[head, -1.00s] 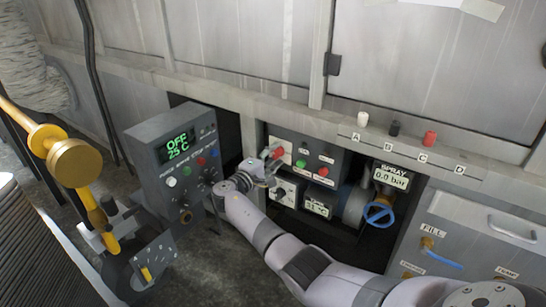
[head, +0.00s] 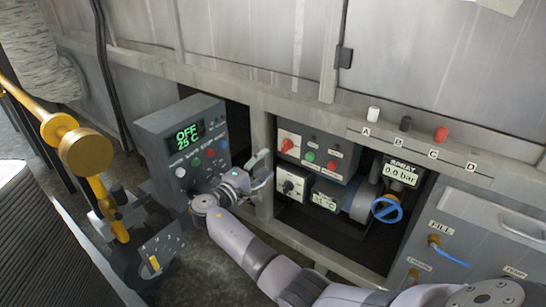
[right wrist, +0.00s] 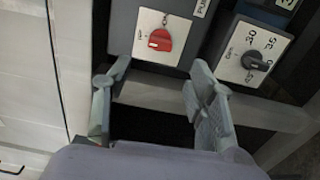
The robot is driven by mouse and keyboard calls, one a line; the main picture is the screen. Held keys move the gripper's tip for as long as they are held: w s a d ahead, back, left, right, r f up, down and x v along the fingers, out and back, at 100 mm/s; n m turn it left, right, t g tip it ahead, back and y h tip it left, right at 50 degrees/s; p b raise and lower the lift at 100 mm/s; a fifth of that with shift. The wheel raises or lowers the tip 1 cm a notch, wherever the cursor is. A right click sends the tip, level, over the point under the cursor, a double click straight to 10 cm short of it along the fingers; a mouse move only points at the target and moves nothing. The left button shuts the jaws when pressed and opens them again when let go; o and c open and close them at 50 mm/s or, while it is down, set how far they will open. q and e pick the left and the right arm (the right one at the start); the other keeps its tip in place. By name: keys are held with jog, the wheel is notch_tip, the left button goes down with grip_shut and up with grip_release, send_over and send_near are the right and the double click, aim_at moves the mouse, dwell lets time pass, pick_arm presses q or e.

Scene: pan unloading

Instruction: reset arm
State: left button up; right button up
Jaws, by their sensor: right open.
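My right gripper (head: 262,165) is open and empty. In the head view it is in front of the post between the grey control box (head: 182,140) and the switch panel (head: 325,150). In the right wrist view its two fingers (right wrist: 158,70) are spread, with nothing between them. A red rotary knob (right wrist: 160,40) on a white plate lies beyond the fingertips, apart from them. The same red knob (head: 287,144) shows in the head view, right of the gripper. My left gripper is not in view.
A black dial knob (right wrist: 256,61) is right of the fingers in the wrist view. A blue valve wheel (head: 387,209) is farther right. White, black and red pegs (head: 441,134) stand on the ledge. A yellow pipe fitting (head: 85,152) stands at left. The display reads OFF, 25 C.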

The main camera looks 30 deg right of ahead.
jog(key=shift+v, duration=1.05)
jog(key=shift+f, duration=0.1)
